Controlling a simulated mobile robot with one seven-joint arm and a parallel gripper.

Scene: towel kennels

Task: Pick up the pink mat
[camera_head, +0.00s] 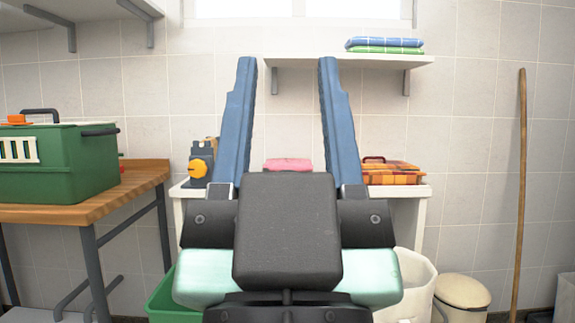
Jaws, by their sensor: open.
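A pink folded mat (288,164) lies on the white table (424,192) at the back middle. Its lower part is hidden behind the dark block of my gripper. My gripper (283,75) is open, with its two blue fingers spread wide and pointing up in the picture. The pink mat shows between the fingers, beyond them and apart from them. Nothing is held between the fingers.
A wall shelf (350,61) holds folded blue and green cloths (385,45). A green carrier (62,163) stands on a wooden table (125,190) at left.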

